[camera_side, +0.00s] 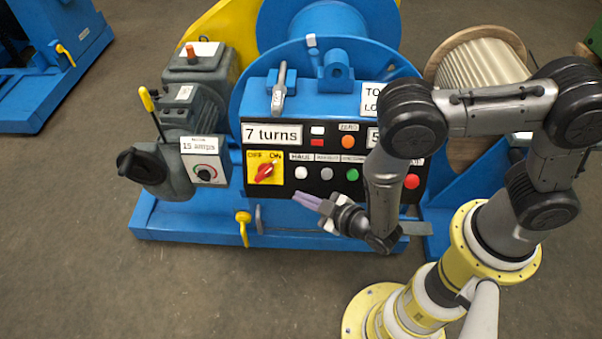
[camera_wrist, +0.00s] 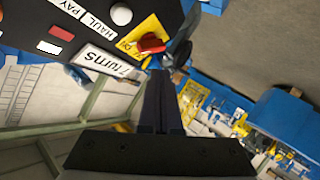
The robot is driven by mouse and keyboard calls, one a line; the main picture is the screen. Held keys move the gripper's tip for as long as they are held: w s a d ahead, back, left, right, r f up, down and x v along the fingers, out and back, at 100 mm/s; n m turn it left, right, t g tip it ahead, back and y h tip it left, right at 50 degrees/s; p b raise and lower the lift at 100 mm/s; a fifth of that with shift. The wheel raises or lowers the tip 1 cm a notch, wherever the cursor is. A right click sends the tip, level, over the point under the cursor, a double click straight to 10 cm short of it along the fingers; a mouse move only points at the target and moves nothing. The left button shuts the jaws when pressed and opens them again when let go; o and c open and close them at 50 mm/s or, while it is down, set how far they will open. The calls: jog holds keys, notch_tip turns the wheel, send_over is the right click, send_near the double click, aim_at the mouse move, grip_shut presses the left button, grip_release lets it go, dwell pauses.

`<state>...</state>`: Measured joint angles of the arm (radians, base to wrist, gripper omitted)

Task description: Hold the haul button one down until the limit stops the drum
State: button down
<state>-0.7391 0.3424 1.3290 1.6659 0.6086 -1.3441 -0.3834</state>
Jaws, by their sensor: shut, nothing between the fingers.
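The white haul button (camera_side: 301,172) sits under its HAUL label on the black control panel, right of the red OFF/ON switch (camera_side: 264,172). In the wrist view the haul button (camera_wrist: 121,15) shows near the top, with the red switch knob (camera_wrist: 152,43) beside it. My gripper (camera_side: 296,196) is shut and empty, its fingertips below the haul button in the side view and apart from it. The shut fingers also show in the wrist view (camera_wrist: 160,75). The blue drum (camera_side: 312,20) is behind the panel. The display (camera_side: 272,134) reads "7 turns".
A grey button (camera_side: 327,173), a green button (camera_side: 352,174) and a red button (camera_side: 412,181) share the panel, partly behind my arm. A gearbox with a yellow-handled lever (camera_side: 148,100) and a dial box (camera_side: 205,160) stands left. The floor in front is clear.

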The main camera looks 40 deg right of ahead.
aim_at(296, 175)
jog(key=shift+w+d+f, duration=0.65)
jog(key=shift+w+d, duration=0.3)
jog(key=shift+w+d+f, duration=0.6)
jog(key=shift+w+d, duration=0.3)
jog(key=shift+w+d+f, duration=0.65)
jog(key=shift+w+d, duration=0.3)
jog(key=shift+w+d+f, duration=0.1)
dwell(0.4)
jog(key=shift+w+d+f, duration=0.1)
jog(key=shift+w+d, duration=0.05)
jog(key=shift+w+d+f, duration=0.2)
jog(key=shift+w+d, duration=0.15)
dwell(4.2)
